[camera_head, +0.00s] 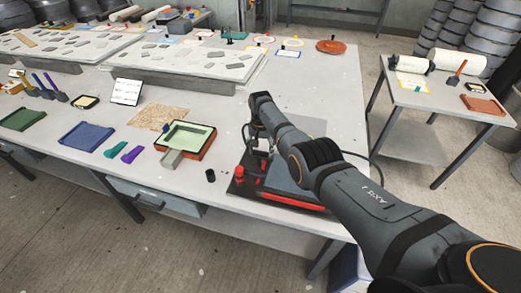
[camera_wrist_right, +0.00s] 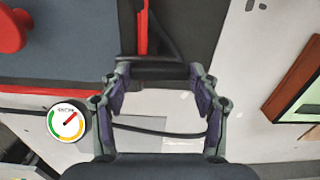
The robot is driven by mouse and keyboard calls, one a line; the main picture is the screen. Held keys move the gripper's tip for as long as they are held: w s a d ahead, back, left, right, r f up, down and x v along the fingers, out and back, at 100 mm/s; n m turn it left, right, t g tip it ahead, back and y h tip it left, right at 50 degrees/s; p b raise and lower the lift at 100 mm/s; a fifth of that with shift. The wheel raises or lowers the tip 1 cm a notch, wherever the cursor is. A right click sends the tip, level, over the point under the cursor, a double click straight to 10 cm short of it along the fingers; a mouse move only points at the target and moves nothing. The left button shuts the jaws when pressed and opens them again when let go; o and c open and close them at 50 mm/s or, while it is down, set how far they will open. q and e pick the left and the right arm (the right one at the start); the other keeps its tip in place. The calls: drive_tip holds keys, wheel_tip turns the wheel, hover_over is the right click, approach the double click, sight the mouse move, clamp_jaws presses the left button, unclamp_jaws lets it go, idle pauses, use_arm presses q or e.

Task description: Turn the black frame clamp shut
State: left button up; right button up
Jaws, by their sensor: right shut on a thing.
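The red-edged frame (camera_head: 290,200) with a dark sheet lies on a black base plate near the front edge of the table, partly hidden by my right arm. My right gripper (camera_head: 256,165) is low over its left side. In the wrist view, the right gripper (camera_wrist_right: 160,78) has its fingertips at the two ends of a black bar (camera_wrist_right: 157,70), which seems to be the black frame clamp. A red lever (camera_wrist_right: 142,28) stands just beyond the bar. The arm and small scale hide the clamp's angle in the head view. My left gripper is not in view.
A dial gauge (camera_wrist_right: 68,122) and a red knob (camera_wrist_right: 10,30) are close to the right gripper. A dark cable crosses below. An orange-rimmed mould (camera_head: 188,137) and a small black cylinder (camera_head: 211,175) stand to the left. The table's right side is mostly clear.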

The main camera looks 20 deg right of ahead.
sight(261, 152)
drive_tip(key=o, duration=1.1)
drive_tip(key=shift+o, duration=0.2)
wheel_tip(261, 152, up, 12)
